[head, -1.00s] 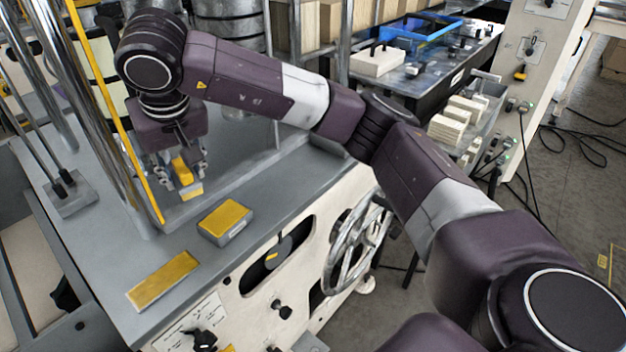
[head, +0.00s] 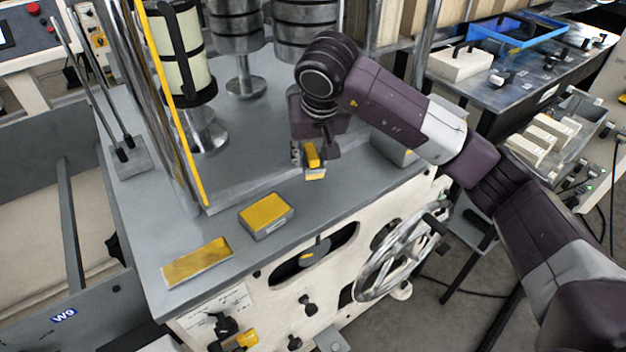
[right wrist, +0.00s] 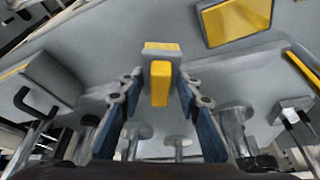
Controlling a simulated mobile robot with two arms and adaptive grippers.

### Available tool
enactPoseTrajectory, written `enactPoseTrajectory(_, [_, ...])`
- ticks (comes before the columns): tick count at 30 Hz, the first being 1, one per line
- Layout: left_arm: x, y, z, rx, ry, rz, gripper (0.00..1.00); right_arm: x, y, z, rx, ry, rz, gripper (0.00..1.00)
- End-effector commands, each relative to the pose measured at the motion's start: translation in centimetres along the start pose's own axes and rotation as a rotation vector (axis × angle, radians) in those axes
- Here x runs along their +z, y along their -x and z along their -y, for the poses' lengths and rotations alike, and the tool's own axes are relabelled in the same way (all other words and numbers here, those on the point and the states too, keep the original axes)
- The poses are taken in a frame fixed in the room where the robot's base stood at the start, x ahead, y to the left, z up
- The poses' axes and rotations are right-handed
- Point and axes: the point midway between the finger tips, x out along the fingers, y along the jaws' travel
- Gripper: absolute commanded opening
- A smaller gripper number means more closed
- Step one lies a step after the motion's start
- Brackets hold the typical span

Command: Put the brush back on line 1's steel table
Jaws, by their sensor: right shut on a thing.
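The brush (head: 314,158), a small block with a yellow top and a paler lower part, is in my right gripper (head: 314,165). It hangs over the grey machine top (head: 340,205), near its front edge; I cannot tell how high. In the right wrist view the brush (right wrist: 160,75) sits between the two fingers of the gripper (right wrist: 160,95), which are shut on it. A dark steel table (head: 515,85) stands at the back right; no label shows that it is line 1's. My left gripper is not in view.
A yellow-topped block (head: 265,212) and a flat yellow plate (head: 197,262) lie on the machine top, left of the gripper. A yellow pole (head: 172,110) and metal rollers (head: 235,30) stand behind. A handwheel (head: 400,255) juts from the front. The steel table bears a blue tray (head: 525,38).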

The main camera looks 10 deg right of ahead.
Motion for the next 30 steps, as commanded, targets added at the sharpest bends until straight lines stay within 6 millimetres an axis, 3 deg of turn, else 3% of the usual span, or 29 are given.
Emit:
enactPoseTrajectory(6, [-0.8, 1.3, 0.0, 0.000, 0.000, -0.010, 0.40, 1.6, -3.8, 0.1, -0.002, 0.001, 0.002, 0.12])
enactPoseTrajectory(18, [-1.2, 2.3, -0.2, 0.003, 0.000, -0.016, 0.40, 3.3, -7.8, 0.1, -0.002, 0.001, 0.001, 0.12])
enactPoseTrajectory(30, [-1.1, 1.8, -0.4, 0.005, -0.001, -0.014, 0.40, 3.5, -8.5, 0.0, -0.001, 0.002, -0.002, 0.12])
